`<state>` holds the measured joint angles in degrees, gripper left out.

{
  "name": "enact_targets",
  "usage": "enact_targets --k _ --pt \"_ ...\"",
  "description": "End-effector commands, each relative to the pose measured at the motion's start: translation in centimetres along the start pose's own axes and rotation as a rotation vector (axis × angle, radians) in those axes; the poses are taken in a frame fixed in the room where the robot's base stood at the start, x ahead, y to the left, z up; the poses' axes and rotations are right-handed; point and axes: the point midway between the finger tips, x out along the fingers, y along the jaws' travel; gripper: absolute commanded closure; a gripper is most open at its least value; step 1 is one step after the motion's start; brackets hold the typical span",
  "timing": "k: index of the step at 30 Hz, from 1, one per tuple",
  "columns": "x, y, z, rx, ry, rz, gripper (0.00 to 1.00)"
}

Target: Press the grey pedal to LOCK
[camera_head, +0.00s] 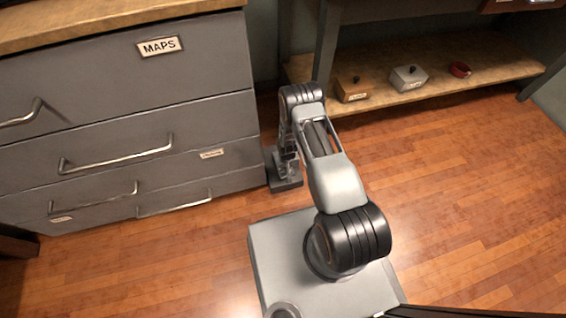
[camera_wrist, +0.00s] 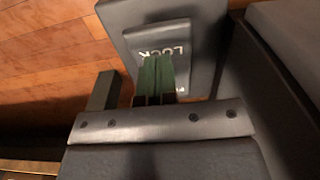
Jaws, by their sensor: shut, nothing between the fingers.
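The grey pedal (camera_wrist: 186,32) fills the top of the wrist view. It is a raised plate on a wider dark base (camera_wrist: 120,14), with the word LOCK upside down in the picture. A second word below is mostly hidden by my fingers. My gripper (camera_wrist: 158,62) is shut and empty, its green fingertips over the plate just by the word LOCK. I cannot tell whether they touch it. In the head view the pedal's dark base (camera_head: 287,185) stands on the floor at the cabinet's right front corner, partly hidden by my arm.
A grey drawer cabinet (camera_head: 120,100) with a MAPS label stands at left, its handles sticking out. A low wooden shelf (camera_head: 440,82) at the back holds a brown box (camera_head: 354,88), a grey box (camera_head: 409,77) and a red item (camera_head: 460,69). The wooden floor at right is clear.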

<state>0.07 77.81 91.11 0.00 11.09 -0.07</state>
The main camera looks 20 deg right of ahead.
Motion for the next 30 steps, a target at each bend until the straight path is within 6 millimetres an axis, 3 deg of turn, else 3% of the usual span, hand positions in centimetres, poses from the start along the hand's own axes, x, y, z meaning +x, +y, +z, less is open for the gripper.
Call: enact_targets --k 30 --pt "2.9 0.0 0.0 0.0 0.001 0.0 1.0"
